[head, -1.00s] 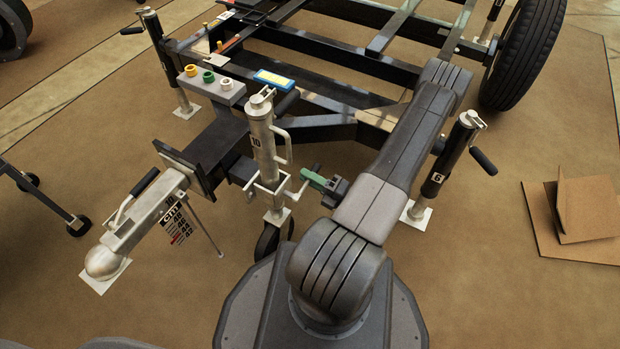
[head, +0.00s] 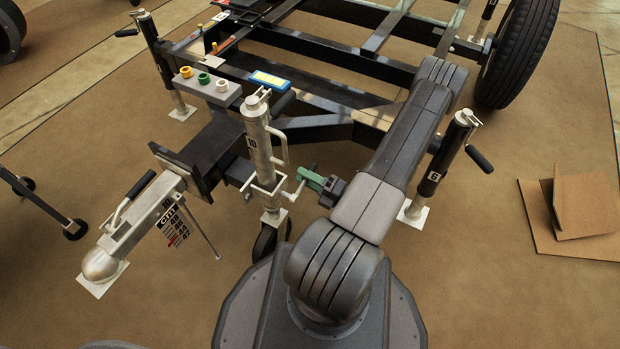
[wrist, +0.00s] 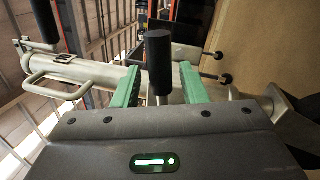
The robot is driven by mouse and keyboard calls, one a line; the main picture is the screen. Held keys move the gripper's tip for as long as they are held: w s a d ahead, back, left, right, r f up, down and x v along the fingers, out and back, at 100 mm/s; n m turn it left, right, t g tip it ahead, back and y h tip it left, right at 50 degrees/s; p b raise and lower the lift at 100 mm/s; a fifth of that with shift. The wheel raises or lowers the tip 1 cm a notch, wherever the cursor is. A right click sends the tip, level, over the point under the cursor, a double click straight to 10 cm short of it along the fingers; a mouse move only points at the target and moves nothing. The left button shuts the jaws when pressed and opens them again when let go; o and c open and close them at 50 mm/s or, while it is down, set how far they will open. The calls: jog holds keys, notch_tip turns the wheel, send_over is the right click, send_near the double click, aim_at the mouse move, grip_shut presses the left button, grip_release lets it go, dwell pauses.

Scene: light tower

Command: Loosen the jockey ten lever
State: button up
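The jockey marked 10 (head: 257,145) is a silver tube with a side handle, standing in a clamp beside the dark drawbar, its wheel below. My gripper (head: 305,179), with green fingers, is at the right side of the clamp, at the lever's height. In the wrist view, the lever (wrist: 158,62) is a silver rod with a black cylindrical grip. It stands between the two green fingers of my gripper (wrist: 160,76), with a gap visible on each side. The fingers are apart and not closed on it. The silver jockey tube (wrist: 106,78) lies behind.
A jack marked 6 (head: 436,170) with a black-gripped crank stands right of my arm. The coupling (head: 135,222) is at left. A grey box with coloured sockets (head: 208,87) sits on the frame. Cardboard (head: 578,215) lies at the right on open floor.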

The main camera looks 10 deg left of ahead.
jog(key=shift+d, duration=0.1)
jog(key=p+v, duration=0.2)
jog(key=v, duration=1.1)
jog(key=shift+d+p, duration=0.3)
jog(key=shift+s+a, duration=0.1)
dwell(0.4)
jog(key=shift+b+x, duration=1.25)
jog(key=shift+x, duration=5.25)
jog(key=shift+f, duration=0.1)
